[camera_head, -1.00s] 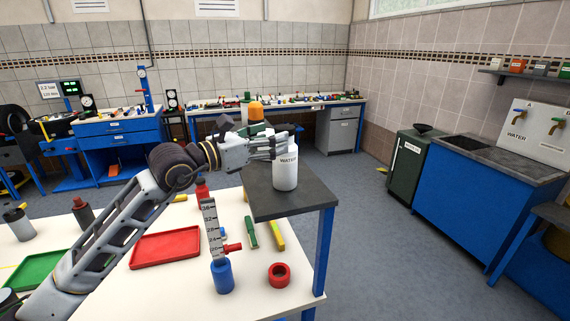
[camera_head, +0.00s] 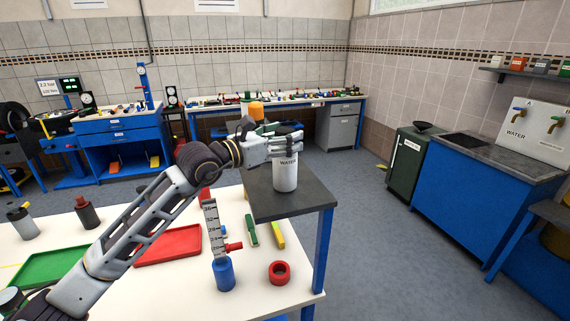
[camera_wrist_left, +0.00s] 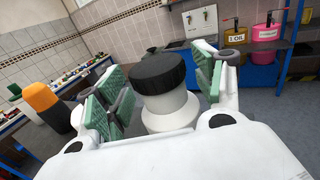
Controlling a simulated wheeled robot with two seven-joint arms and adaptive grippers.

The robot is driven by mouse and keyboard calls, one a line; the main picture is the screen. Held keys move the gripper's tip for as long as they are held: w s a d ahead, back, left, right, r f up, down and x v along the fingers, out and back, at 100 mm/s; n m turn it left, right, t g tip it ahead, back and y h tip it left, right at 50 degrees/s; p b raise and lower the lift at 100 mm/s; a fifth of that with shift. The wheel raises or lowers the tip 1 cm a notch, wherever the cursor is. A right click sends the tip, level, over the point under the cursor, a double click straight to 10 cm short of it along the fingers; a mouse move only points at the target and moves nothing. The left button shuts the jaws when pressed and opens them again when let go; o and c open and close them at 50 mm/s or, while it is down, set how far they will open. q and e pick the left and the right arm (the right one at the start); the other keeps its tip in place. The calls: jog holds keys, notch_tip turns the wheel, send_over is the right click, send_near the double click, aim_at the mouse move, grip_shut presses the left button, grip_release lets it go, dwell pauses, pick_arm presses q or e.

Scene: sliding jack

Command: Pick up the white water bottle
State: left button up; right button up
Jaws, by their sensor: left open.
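The white water bottle (camera_head: 285,176), labelled WATER, stands upright on a small dark-topped table (camera_head: 295,203). My left gripper (camera_head: 288,140) is at the bottle's upper part in the head view and hides its top. In the left wrist view the bottle's black cap (camera_wrist_left: 158,73) and white neck (camera_wrist_left: 172,112) stand between the open green-padded fingers of my left gripper (camera_wrist_left: 160,92). A gap shows between the cap and the pads on both sides. My right gripper is not in view.
An orange-topped dark bottle (camera_wrist_left: 50,103) stands left of the gripper in the wrist view. A white workbench (camera_head: 180,290) in front holds a red tray (camera_head: 168,246), a blue jack with a scale (camera_head: 224,274) and a red ring (camera_head: 279,273). Open floor lies to the right.

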pick_arm(q)
jog(key=shift+w+d, duration=0.15)
jog(key=shift+d, duration=0.05)
dwell(0.3)
jog(key=c, duration=1.5)
